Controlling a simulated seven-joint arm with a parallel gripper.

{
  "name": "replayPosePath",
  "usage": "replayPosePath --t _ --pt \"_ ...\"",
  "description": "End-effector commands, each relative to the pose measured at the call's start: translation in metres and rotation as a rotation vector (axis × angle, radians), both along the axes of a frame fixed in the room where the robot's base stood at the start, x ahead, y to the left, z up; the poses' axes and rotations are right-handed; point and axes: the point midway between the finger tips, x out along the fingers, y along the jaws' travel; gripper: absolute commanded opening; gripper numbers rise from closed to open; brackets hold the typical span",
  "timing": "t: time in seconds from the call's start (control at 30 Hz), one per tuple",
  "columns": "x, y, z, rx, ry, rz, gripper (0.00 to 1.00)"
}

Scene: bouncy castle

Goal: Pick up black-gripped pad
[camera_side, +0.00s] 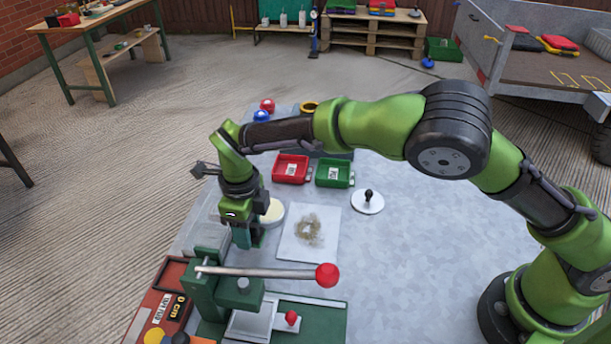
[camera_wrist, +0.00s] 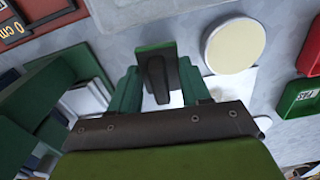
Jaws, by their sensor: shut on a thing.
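My gripper (camera_side: 248,238) points down over the left part of the grey table, just behind the green lever press. In the wrist view, my gripper's two teal fingers (camera_wrist: 160,88) are shut on the black-gripped pad (camera_wrist: 157,75). Its dark grip sits between the fingers, and a green edge shows beyond them. The fingers and wrist hide part of the pad. In the side view the pad is hard to make out among the fingers, and I cannot tell whether it touches anything below.
A green press (camera_side: 210,290) with a red-knobbed lever stands close in front. A round cream-topped thing (camera_wrist: 235,45) is beside my gripper. A white sheet (camera_side: 325,245), a black-knobbed white disc (camera_side: 362,208), a red tray (camera_side: 291,169) and a green tray (camera_side: 334,173) lie rightward. The table's right side is clear.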

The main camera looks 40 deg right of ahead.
Motion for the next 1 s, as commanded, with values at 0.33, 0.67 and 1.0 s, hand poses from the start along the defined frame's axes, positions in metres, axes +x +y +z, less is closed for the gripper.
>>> replayPosePath --t 0.33,0.67,1.0 --pt "-0.065 -0.043 0.006 0.000 0.006 0.001 0.17" --pt "-0.115 -0.079 0.011 0.000 0.004 0.001 0.17" --pt "-0.128 -0.088 0.012 -0.002 0.004 0.000 0.17"
